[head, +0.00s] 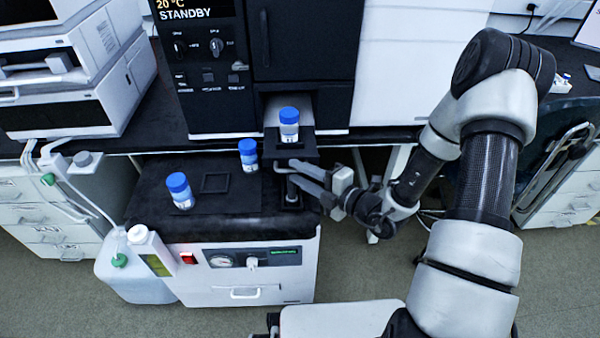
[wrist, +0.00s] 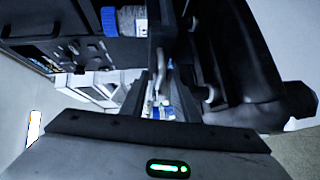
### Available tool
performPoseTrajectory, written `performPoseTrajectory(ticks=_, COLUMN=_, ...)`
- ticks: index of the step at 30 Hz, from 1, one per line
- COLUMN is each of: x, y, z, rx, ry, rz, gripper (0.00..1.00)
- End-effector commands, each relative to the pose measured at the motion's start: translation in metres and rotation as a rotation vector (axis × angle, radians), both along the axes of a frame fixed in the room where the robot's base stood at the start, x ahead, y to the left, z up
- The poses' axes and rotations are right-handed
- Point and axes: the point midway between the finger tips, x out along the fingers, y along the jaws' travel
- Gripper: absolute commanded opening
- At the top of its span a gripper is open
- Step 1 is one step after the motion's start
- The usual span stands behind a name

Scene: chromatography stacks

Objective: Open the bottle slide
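The bottle slide (head: 296,154) is a black tray sticking out of a bay low in the dark instrument. A clear bottle with a blue cap (head: 289,121) stands upright on it. The bottle also shows at the top of the wrist view (wrist: 130,20), beside a dark slide edge. My gripper (head: 284,174) is at the slide's front end, just below the bottle, reaching in from the right. Its light fingers stand apart with a gap between them. Whether they touch the slide or its handle cannot be told. In the wrist view the fingertips are hard to separate from the dark parts.
Two blue-capped bottles, one at the left (head: 180,190) and one nearer the slide (head: 248,155), stand on a black-topped pump cart (head: 225,225). A square frame (head: 215,183) lies between them. A white jug (head: 140,262) is at the cart's left.

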Motion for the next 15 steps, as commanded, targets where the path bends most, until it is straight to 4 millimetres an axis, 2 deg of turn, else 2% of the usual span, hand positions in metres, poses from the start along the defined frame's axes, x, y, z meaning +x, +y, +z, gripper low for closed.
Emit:
performPoseTrajectory(ticks=8, x=-0.001, y=-0.002, z=0.001, rx=0.000, ry=0.000, rz=0.000, gripper=0.28)
performPoseTrajectory(ticks=11, x=-0.007, y=-0.009, z=0.002, rx=0.000, ry=0.001, rz=-0.002, gripper=0.28)
performPoseTrajectory(ticks=15, x=-0.024, y=-0.027, z=0.007, rx=0.000, ry=0.003, rz=-0.005, gripper=0.28)
